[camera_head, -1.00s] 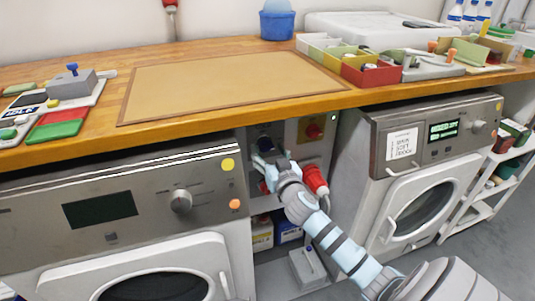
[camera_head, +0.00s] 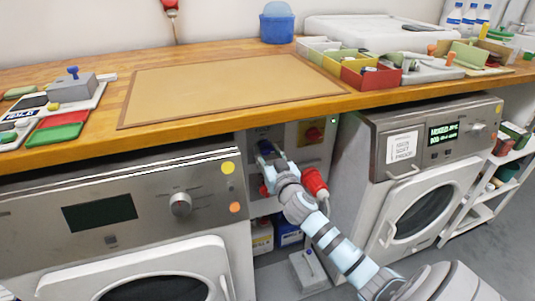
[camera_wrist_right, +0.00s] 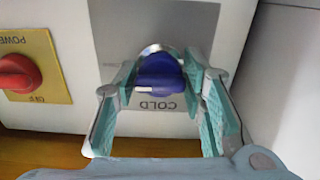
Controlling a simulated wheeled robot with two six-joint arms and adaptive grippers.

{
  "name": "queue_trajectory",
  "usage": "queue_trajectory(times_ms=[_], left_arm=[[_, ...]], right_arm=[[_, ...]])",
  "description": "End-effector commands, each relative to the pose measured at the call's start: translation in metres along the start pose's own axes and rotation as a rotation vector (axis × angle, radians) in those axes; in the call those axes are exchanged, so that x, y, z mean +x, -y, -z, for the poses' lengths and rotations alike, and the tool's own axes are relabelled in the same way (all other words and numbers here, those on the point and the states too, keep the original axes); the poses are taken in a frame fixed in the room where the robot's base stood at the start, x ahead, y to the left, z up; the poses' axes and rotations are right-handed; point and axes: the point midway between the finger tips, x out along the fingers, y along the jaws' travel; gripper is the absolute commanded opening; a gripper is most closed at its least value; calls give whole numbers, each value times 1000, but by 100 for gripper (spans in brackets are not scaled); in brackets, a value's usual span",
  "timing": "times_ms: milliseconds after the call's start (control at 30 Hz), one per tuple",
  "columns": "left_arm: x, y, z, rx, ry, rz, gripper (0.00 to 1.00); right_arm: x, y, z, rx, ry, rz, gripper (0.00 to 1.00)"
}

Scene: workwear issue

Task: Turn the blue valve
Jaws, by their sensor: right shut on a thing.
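The blue valve (camera_wrist_right: 160,76) is a rounded blue knob on a grey plate marked COLD, which appears upside down in the right wrist view. It also shows small and partly covered in the head view (camera_head: 264,147), on the panel between the two machines. My right gripper (camera_wrist_right: 165,70) has one finger on each side of the knob and is shut on it. In the head view my right gripper (camera_head: 271,160) reaches up to the panel from the lower right. My left gripper is not in view.
A red knob (camera_wrist_right: 17,73) on a yellow POWER plate is beside the valve. A red plug (camera_head: 315,182) sticks out below it. Front-loading machines flank the panel (camera_head: 130,215) (camera_head: 425,180). The wooden worktop (camera_head: 80,90) overhangs above.

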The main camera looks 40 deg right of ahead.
Motion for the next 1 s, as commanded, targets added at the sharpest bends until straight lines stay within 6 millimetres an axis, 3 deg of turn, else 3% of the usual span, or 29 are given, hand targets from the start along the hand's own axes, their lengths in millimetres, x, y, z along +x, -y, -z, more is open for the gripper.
queue_trajectory(times_ms=[367, 1000], left_arm=[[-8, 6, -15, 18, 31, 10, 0], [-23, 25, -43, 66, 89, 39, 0]], right_arm=[[0, -1, 1, -240, 2, 1, 10], [0, -3, 2, -848, 2, 1, 10]])
